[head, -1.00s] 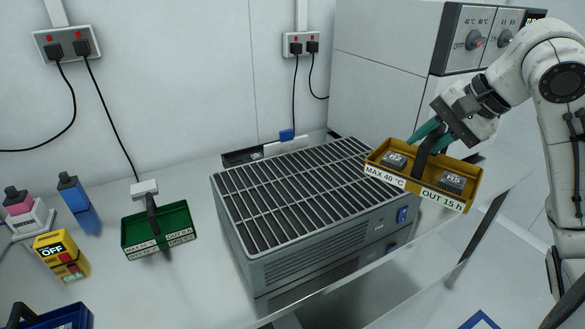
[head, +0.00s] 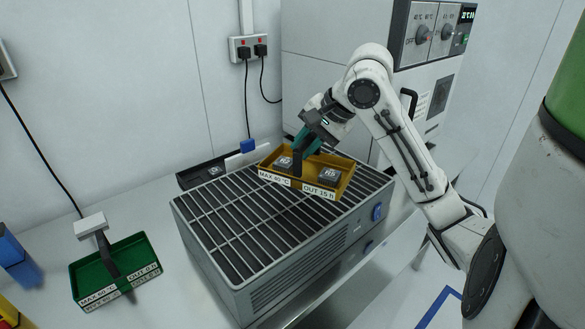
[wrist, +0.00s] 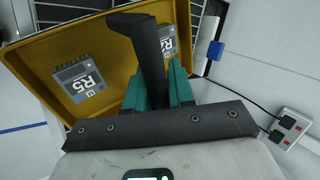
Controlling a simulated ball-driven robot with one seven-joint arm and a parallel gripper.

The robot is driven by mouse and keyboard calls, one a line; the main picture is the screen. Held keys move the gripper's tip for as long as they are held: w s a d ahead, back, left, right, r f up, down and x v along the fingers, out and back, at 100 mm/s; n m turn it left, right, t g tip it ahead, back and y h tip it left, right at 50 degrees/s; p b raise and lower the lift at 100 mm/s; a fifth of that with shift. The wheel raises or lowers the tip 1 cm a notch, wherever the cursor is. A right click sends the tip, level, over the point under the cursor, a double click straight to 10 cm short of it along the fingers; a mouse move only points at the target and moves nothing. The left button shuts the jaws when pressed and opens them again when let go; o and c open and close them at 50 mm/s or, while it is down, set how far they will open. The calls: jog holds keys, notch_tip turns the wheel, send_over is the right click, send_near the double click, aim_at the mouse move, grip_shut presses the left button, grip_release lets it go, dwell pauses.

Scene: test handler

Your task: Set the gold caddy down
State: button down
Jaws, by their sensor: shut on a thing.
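The gold caddy (head: 346,184) is a shallow yellow tray with a dark upright handle and labels reading MAX 40 °C and OUT 15 h. It holds two dark chips, one marked R5 (head: 328,177). In the head view it appears over the right rear part of the slatted grey rack top (head: 235,225); I cannot tell whether it touches the slats. My gripper (head: 305,150), with teal fingers, is shut on the caddy's handle. The wrist view shows the handle (wrist: 148,50) between the teal fingers and the yellow tray floor (wrist: 105,42) beyond.
A green caddy (head: 140,292) with a dark handle stands on the bench at the left. A black tray (head: 200,172) lies behind the rack. A white oven-like cabinet (head: 325,60) stands at the back. The front-left slats are clear.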

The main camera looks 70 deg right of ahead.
aim_at(290, 159)
jog(key=x, duration=0.4)
jog(key=shift+w+d, duration=0.1)
jog(key=shift+w, duration=0.1)
jog(key=shift+w+f, duration=0.15)
jog(key=shift+f, duration=1.55)
jog(key=shift+f, duration=0.1)
jog(key=c, duration=1)
grip_release()
jog(key=shift+o, duration=0.2)
